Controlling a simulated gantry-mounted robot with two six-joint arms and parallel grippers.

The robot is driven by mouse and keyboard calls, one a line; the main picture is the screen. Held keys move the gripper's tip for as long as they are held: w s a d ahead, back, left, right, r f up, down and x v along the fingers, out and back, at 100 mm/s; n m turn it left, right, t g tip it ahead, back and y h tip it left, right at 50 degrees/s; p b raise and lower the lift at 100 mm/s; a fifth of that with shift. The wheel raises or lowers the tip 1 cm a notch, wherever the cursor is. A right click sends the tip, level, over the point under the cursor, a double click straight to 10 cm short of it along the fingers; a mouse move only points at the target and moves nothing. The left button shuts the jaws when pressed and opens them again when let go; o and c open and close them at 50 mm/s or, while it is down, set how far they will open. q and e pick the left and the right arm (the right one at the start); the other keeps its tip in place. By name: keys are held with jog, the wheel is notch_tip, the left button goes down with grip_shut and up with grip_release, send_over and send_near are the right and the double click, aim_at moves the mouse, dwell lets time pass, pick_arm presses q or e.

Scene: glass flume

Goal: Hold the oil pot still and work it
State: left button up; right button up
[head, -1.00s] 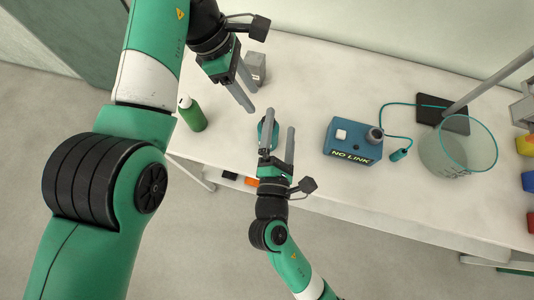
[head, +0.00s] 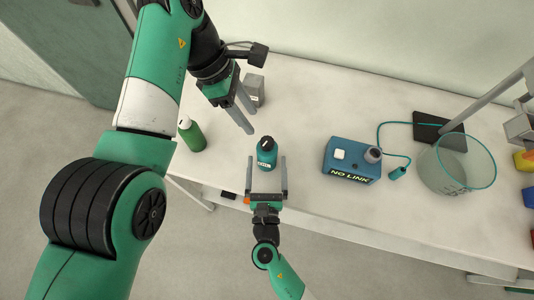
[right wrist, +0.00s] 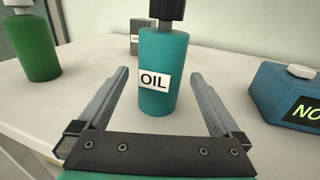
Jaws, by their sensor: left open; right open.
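The oil pot (head: 266,154) is a teal cylinder with a black top, standing upright on the white table. In the right wrist view the oil pot (right wrist: 158,75) shows a white OIL label facing me. My right gripper (head: 267,160) is open at the table's front side, its fingers pointing at the pot. In the right wrist view its fingers (right wrist: 160,85) stand wide on either side of the pot's near side, apart from it. My left gripper (head: 250,122) is open and empty, above and left of the pot in the head view.
A green bottle (head: 191,134) stands left of the pot. A grey box (head: 254,90) is behind it. A blue NO LINK box (head: 350,160) with a cable stands to the right, then a glass cylinder (head: 455,165). The table between pot and blue box is clear.

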aim_at(267, 154)
jog(key=shift+w, duration=1.85)
